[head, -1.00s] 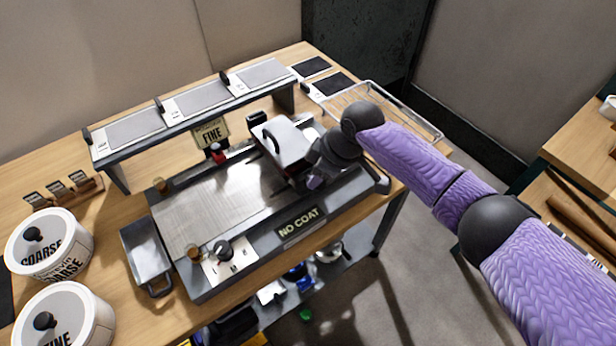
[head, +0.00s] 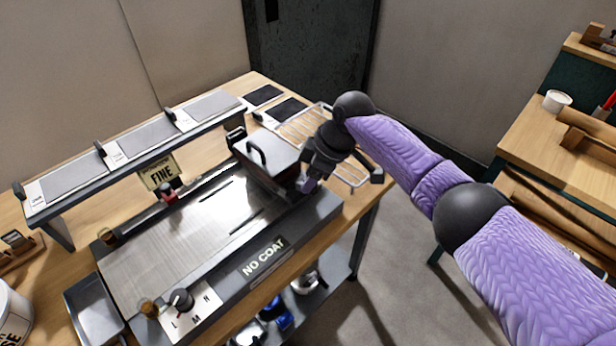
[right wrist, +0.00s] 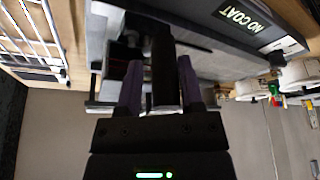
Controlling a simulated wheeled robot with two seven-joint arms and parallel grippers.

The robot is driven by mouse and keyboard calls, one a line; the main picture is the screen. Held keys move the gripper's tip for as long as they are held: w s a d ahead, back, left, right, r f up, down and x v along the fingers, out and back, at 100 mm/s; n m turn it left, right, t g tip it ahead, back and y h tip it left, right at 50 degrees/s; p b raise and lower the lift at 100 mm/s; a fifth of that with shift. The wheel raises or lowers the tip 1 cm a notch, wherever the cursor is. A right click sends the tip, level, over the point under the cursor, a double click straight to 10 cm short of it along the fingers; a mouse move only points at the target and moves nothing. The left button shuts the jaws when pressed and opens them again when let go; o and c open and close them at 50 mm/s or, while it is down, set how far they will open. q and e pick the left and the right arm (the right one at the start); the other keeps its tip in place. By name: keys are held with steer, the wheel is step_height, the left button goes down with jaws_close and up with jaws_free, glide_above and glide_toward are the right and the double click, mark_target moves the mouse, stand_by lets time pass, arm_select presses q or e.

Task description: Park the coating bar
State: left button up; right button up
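The coating bar's carriage, a grey box with a black loop handle (head: 268,158), sits at the right end of the coater's metal bed (head: 170,255). My right gripper (head: 308,186) is at its right side. In the right wrist view my gripper's two purple fingers (right wrist: 162,90) close around a dark upright grip (right wrist: 165,65), with a pale crossbar behind. The bar itself under the carriage is hidden. The coater's front carries a NO COAT display (head: 264,257) and an L-M-H dial (head: 182,300). My left gripper is out of view.
A raised shelf (head: 60,222) with grey panels stands behind the coater. A FINE sign (head: 160,172) stands below it. A wire rack (head: 350,172) lies beyond my right gripper. A metal tray (head: 92,308) lies at front left. Another wooden bench (head: 520,140) stands at right.

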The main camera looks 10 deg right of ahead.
steer(key=shift+o, duration=1)
steer(key=p+v, duration=0.3)
steer(key=v, duration=0.6)
steer(key=shift+r, duration=0.4)
steer(key=shift+s+d, duration=0.1)
steer(key=shift+d, duration=0.05)
